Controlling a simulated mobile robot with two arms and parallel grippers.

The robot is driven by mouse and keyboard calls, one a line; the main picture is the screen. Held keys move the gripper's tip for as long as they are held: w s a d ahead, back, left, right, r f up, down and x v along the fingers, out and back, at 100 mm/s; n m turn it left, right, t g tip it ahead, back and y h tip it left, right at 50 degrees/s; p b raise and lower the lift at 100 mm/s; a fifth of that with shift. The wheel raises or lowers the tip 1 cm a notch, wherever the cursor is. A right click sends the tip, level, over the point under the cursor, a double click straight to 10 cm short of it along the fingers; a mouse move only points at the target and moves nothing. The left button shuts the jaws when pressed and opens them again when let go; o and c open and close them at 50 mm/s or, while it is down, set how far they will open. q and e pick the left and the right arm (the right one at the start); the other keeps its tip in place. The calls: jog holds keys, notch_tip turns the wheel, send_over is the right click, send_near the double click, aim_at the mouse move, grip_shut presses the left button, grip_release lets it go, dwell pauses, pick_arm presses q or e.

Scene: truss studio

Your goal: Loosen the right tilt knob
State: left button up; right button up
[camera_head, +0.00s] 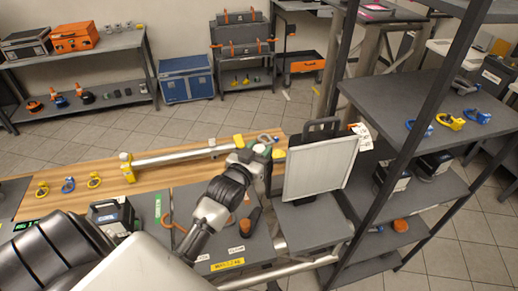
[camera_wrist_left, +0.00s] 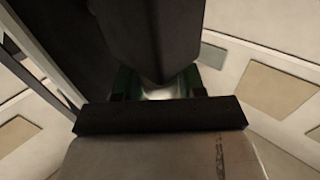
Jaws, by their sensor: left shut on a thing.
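A flat panel light (camera_head: 320,168) with a pale face stands upright at the right end of the bench. A dark yoke and handle (camera_head: 322,124) show behind its top edge. My left gripper (camera_head: 264,152) is at the panel's left side in the picture. In the left wrist view its green-edged fingertips (camera_wrist_left: 158,84) are shut around a part under a large dark body (camera_wrist_left: 150,40). That part appears to be the right tilt knob, mostly hidden by the fingers. I cannot tell how far the knob is turned. My right gripper is not in view.
A pale bar (camera_head: 180,156) with yellow ends lies across the wooden bench (camera_head: 112,178). Several coloured clamps (camera_head: 68,184) lie at its left. A dark shelf rack (camera_head: 430,105) stands close on the right. A blue chest (camera_head: 186,80) is on the floor behind.

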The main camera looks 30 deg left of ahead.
pick_arm(q)
jog(key=shift+r, duration=0.1)
jog(key=o, duration=0.9)
jog(key=s+d+b, duration=0.1)
jog(key=s+b, duration=0.3)
jog(key=s, duration=0.6)
jog(key=shift+s, duration=0.35)
